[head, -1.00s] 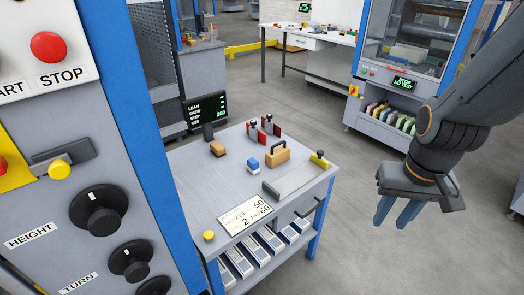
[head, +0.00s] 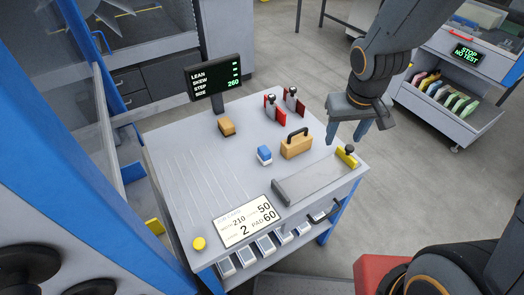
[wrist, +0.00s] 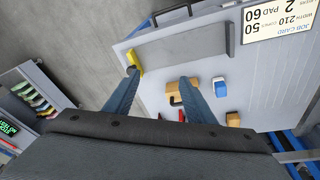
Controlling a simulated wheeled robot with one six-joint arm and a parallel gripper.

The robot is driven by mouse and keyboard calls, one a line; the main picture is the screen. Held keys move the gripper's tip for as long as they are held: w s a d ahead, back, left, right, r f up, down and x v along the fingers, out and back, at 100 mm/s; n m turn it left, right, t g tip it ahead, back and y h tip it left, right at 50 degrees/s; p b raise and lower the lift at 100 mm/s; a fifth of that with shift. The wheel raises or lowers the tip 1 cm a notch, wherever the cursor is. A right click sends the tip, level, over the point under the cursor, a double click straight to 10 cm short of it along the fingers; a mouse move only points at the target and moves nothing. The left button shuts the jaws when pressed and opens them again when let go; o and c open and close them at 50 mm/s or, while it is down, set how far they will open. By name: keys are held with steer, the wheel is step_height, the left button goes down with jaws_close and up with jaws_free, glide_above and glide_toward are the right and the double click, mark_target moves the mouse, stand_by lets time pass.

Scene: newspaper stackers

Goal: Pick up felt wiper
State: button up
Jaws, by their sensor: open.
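My gripper (head: 346,130) is open and empty, above the bench's right edge. In the wrist view its two fingers (wrist: 159,77) stand apart, with the right finger partly covering the handled block.
The handled tan block (head: 297,146), two red clamp-like pieces (head: 271,108), a small tan block (head: 227,127) and a display (head: 213,77) stand nearby. A raised grey bar (head: 282,192) and job card (head: 246,221) are at the front. The bench's left half is clear.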

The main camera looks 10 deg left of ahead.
steer(key=w+a+f+n+y, duration=0.1)
steer(key=w+a+f, duration=0.1)
steer(key=a, duration=0.2)
steer(key=w+a+f+n, duration=0.1)
steer(key=w+a+f, duration=0.1)
steer(key=w+a, duration=0.15)
steer(key=n+y, duration=0.2)
steer(key=n, duration=0.1)
glide_above(265, 150)
steer(key=shift+t, duration=0.4)
steer(key=f, duration=0.5)
steer(key=s+f, duration=0.1)
steer(key=f, duration=0.2)
steer(key=shift+d+b, duration=0.35)
steer(key=shift+d, duration=0.05)
steer(key=x, duration=0.1)
steer(key=b+x, duration=0.1)
steer(key=x, duration=0.2)
steer(key=shift+s+f+b, duration=0.2)
steer(key=shift+f+b, duration=0.15)
steer(key=shift+w+f, duration=0.2)
steer(key=shift+f, duration=0.3)
steer(key=shift+c, duration=0.4)
steer(key=c, duration=1.1)
